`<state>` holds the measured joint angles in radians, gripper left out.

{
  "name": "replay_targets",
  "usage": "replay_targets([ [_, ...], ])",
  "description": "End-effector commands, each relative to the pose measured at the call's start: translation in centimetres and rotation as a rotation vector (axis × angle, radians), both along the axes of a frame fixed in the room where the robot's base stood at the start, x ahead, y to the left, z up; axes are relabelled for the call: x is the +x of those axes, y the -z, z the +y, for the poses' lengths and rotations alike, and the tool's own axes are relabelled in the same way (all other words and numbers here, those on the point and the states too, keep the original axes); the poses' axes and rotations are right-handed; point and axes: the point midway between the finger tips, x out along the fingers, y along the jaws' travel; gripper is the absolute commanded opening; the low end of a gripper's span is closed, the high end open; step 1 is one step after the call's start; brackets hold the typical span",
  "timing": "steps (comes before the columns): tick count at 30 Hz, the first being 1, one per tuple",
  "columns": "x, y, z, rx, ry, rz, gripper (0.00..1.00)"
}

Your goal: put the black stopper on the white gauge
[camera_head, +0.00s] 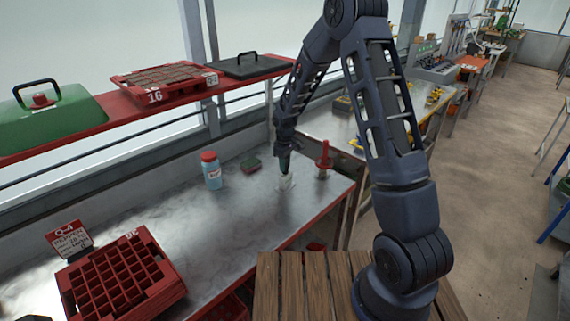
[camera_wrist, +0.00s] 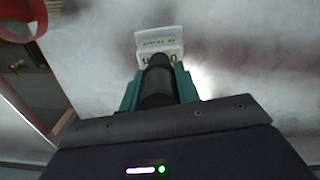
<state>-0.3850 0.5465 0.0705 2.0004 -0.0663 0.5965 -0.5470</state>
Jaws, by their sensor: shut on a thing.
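My gripper (camera_wrist: 158,92) has green fingers and is shut on the black stopper (camera_wrist: 157,75), a dark cylinder between the fingers in the wrist view. The white gauge (camera_wrist: 160,40), a small white piece with dark printed marks, shows just beyond the stopper's end. In the head view my gripper (camera_head: 284,163) points down over the white gauge (camera_head: 286,182) on the metal bench. The stopper's tip overlaps the gauge in the wrist view; I cannot tell whether they touch. The fingers hide the stopper in the head view.
On the metal bench (camera_head: 205,225), a red upright tool (camera_head: 323,160) stands just right of the gauge. A red cell tray (camera_head: 118,280) lies at the near left. The bench middle is clear.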

Motion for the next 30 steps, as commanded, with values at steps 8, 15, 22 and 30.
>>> replay_targets([
  [8,0.0,0.1,0.0,0.001,0.0,-0.001,0.09],
  [15,0.0,0.2,0.0,0.001,0.0,-0.001,0.54],
  [22,0.0,0.2,0.0,0.001,0.0,-0.001,0.54],
  [30,0.1,-2.4,0.0,0.002,0.001,-0.004,0.54],
])
